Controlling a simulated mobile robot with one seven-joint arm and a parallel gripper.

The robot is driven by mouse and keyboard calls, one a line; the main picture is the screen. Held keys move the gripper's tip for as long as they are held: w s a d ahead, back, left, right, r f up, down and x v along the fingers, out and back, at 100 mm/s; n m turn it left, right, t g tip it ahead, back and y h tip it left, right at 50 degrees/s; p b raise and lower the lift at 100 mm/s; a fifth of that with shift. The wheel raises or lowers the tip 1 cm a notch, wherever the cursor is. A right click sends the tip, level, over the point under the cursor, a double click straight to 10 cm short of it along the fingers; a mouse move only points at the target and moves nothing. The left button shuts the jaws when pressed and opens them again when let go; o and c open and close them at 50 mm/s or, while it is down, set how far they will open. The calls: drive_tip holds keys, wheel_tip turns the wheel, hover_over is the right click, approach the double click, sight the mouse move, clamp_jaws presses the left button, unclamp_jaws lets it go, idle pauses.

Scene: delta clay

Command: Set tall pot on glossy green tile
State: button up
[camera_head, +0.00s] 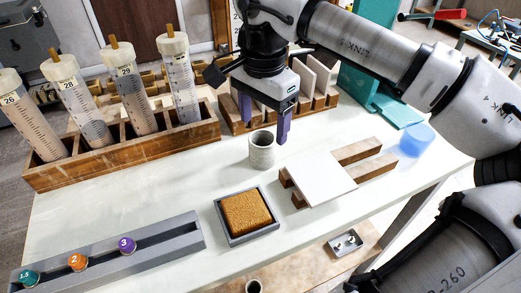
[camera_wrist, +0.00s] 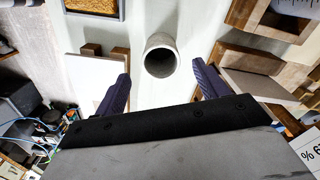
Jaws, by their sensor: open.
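The tall pot (camera_head: 262,152) is a speckled grey, open-topped cylinder standing upright on the white table. In the wrist view, I look down into the pot's dark mouth (camera_wrist: 160,39). My gripper (camera_head: 265,131) is open and empty, pointing down above and behind the pot. In the wrist view, the pot lies between and just beyond the two purple fingertips (camera_wrist: 161,71), touching neither. A flat teal-green piece (camera_head: 398,110), the only green tile-like thing I see, lies at the back right. Whether it is glossy is hard to tell.
A white tile (camera_head: 318,178) rests on wooden slats (camera_head: 372,151) right of the pot. A blue translucent cup (camera_head: 416,139) stands at the right edge. A sponge tray (camera_head: 246,215) is in front. A wooden rack (camera_head: 120,150) of labelled tubes stands left. Slotted wood holds upright tiles behind.

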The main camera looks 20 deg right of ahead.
sight(262, 150)
wheel_tip(262, 150, down, 8)
drive_tip(key=shift+f+p, duration=0.15)
drive_tip(key=shift+p, duration=0.4)
drive_tip(key=c, duration=1.1)
drive_tip(key=shift+w, duration=0.1)
